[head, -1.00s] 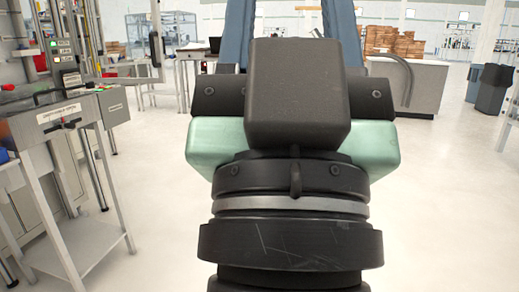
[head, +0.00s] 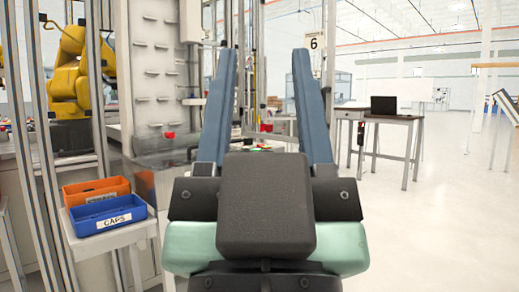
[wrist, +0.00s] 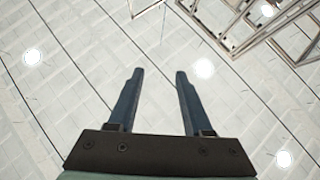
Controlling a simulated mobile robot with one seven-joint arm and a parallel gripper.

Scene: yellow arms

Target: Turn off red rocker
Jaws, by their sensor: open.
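My gripper (head: 264,60) points up and away in the middle of the head view. Its two blue fingers are wide apart with nothing between them. It also shows in the wrist view (wrist: 159,72), open and empty against the ceiling. I cannot pick out the red rocker for certain. Small red and green parts (head: 256,148) show low between the fingers on a bench behind the gripper, too small to tell apart. A red knob-like part (head: 168,135) is left of the left finger. My gripper touches none of these.
At left, an orange bin (head: 96,190) and a blue bin (head: 108,215) marked CAPS sit on a stand. Metal posts and a yellow robot arm (head: 68,75) stand behind. A table with a laptop (head: 384,106) is at back right. The right floor is open.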

